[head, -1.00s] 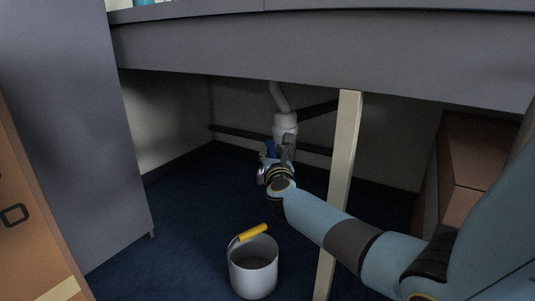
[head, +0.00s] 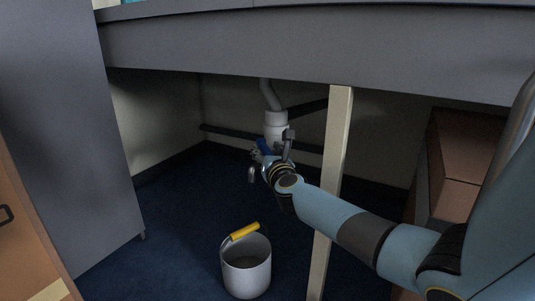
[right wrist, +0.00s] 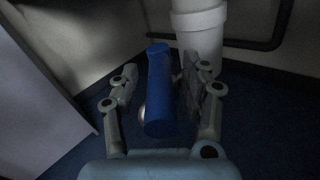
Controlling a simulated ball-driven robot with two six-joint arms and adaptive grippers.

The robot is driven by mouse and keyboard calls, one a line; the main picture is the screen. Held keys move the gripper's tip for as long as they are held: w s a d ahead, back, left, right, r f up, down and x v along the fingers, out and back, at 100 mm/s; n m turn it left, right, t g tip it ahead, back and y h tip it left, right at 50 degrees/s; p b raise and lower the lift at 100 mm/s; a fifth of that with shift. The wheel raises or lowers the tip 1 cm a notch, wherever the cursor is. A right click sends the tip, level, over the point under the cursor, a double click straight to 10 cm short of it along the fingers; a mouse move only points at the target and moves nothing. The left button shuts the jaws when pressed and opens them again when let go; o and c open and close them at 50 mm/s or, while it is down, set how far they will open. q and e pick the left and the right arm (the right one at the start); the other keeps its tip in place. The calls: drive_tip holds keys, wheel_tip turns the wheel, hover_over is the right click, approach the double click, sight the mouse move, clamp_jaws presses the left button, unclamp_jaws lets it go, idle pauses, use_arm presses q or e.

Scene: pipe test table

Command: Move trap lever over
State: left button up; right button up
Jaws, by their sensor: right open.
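The trap (head: 276,124) is a white pipe fitting hanging under the counter in the head view. It also shows at the top of the right wrist view (right wrist: 200,30). Its lever (right wrist: 159,90) is a blue bar; a small blue part of it shows in the head view (head: 263,146). My right gripper (head: 269,154) is open at the trap. In the right wrist view, the right gripper's fingers (right wrist: 162,88) stand on either side of the lever, with gaps visible. My left gripper is not in view.
A grey bucket (head: 247,274) with a yellow handle stands on the blue floor below. A pale post (head: 332,180) rises beside my right arm. The counter front (head: 300,57) spans above. A grey cabinet (head: 65,130) stands left, brown boxes (head: 465,150) right.

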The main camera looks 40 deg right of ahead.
drive_tip(key=v, duration=1.2)
